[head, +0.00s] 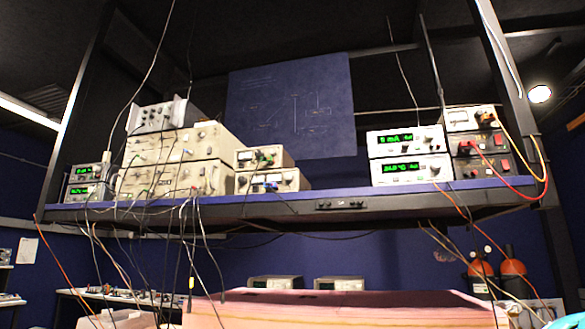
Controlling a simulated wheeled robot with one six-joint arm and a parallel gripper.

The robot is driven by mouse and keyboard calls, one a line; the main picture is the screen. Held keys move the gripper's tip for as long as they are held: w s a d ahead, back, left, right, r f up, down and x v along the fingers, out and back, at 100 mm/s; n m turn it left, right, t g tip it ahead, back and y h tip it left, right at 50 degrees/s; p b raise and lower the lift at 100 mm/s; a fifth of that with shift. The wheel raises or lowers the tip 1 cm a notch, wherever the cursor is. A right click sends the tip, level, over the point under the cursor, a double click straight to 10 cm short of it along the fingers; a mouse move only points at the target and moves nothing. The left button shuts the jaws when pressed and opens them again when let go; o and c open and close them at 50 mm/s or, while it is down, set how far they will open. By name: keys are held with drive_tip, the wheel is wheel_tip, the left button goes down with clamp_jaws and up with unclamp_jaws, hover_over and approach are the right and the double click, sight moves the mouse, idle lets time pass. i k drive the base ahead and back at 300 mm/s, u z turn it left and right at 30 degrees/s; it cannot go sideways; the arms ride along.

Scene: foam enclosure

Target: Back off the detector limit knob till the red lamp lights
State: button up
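Several instruments stand on a raised blue shelf (300,198). No label that I can read marks the detector limit knob, so I cannot tell which knob it is. At the right, two stacked white units (404,154) show green digits and have small knobs on their right sides. Beside them is a stack with dark-faced modules (481,154). It carries red square parts (498,140), and I cannot tell whether any is a lit lamp. At the left stand beige modules (178,160) with many small knobs and cables. My gripper is not in view.
A pink foam block (340,309) fills the bottom middle, below the shelf. Cables hang in front of the shelf at left and right. Orange-topped cylinders (512,272) stand at the right. Upright posts frame the shelf. A blue board (290,105) hangs behind.

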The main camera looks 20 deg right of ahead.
sight(289, 177)
drive_tip(key=k, duration=0.95)
drive_tip(key=u, duration=0.65)
drive_tip(key=i, duration=1.45)
drive_tip(key=z, duration=0.3)
